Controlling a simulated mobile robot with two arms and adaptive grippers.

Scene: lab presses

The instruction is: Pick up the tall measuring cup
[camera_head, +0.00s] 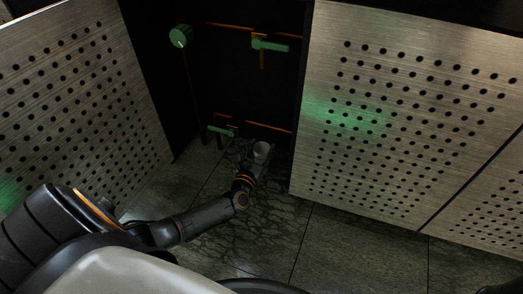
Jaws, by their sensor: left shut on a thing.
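The measuring cup (262,151) is a small pale grey cup near the floor, at the opening between two perforated metal panels. My left gripper (255,155) is at the cup, reaching in from the lower left, and is shut on it. The fingers are dark and small here, so their exact grip on the cup is hard to make out. I cannot tell whether the cup touches the floor. My right gripper is not in view.
A perforated metal panel (75,110) stands at the left and another (410,110) at the right. The dark recess between them holds orange pipes, a green round knob (180,37) and green valve handles (270,45). The tiled floor (330,245) is clear in front.

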